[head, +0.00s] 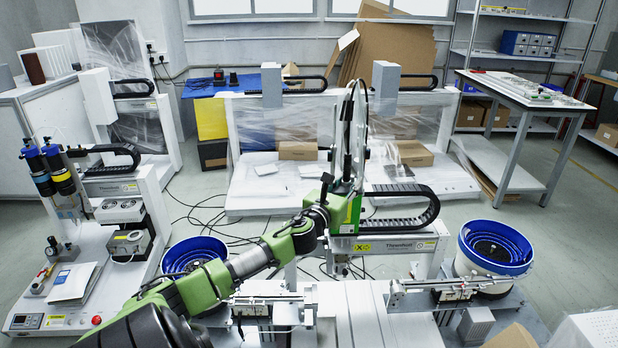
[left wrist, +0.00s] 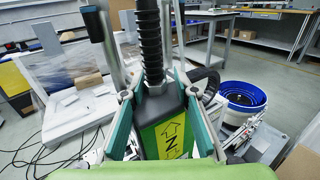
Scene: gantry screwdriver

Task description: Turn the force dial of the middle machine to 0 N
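The middle machine is the gantry straight ahead, with a white crossbeam (head: 400,246) and a dark cable chain. Its vertical head carries a green plate (head: 347,214). My left gripper (head: 322,205) is at the left side of this head. In the left wrist view its two fingers (left wrist: 158,98) stand apart, one on each side of the block; whether they touch it is unclear. I cannot make out the force dial. My right gripper is not in view.
A blue bowl feeder (head: 496,246) stands right of the machine and another (head: 193,256) left. A machine with two screwdrivers (head: 62,172) stands at the left. Plastic-wrapped machines and cardboard (head: 395,52) are behind. A white table (head: 525,92) is at the back right.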

